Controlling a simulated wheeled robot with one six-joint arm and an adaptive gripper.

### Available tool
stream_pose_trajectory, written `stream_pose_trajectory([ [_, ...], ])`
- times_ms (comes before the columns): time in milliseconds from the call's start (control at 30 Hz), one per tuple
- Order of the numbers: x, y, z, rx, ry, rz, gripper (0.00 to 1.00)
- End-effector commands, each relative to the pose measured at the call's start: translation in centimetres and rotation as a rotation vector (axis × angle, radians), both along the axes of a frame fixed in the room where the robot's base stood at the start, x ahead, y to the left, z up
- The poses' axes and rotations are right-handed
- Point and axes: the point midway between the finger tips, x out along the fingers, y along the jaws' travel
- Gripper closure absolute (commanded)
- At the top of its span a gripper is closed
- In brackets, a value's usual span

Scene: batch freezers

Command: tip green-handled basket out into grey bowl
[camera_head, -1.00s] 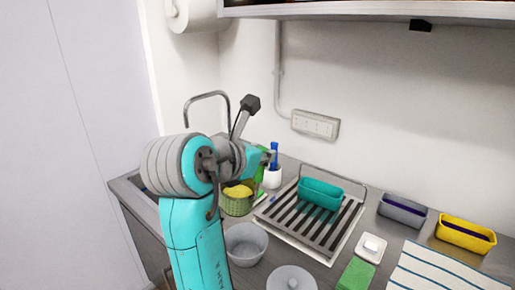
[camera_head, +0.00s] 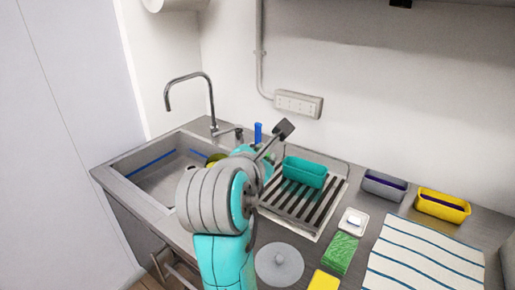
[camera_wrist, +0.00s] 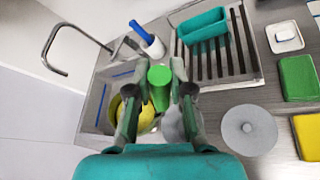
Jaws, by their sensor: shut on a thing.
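My gripper (camera_wrist: 160,92) is shut on the upright green handle (camera_wrist: 159,76) of the basket. The olive-green basket (camera_wrist: 114,108) shows in the wrist view below the handle, with yellow contents (camera_wrist: 146,118) inside, partly hidden by my fingers. In the head view only a small yellow-green part of the basket (camera_head: 215,158) shows beside my arm, near the sink. The grey bowl (camera_wrist: 173,126) is partly visible in the wrist view, right of the basket and mostly behind my right finger. In the head view my arm hides the bowl.
The sink (camera_head: 150,170) with its tap lies left. A drying rack (camera_head: 300,208) holds a teal container (camera_head: 304,172). A grey round lid (camera_head: 279,264), green sponge (camera_head: 340,253), soap dish (camera_head: 353,221) and striped towel (camera_head: 425,258) lie right. A white cup (camera_wrist: 154,47) holds a blue-handled brush.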

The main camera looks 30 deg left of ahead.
Motion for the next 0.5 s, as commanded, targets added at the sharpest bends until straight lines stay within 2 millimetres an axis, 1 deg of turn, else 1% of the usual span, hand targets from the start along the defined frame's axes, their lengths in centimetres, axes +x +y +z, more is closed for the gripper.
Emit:
stream_pose_trajectory([
  [500, 0.0, -1.2, -2.9, 0.167, 0.007, -0.001, 1.00],
])
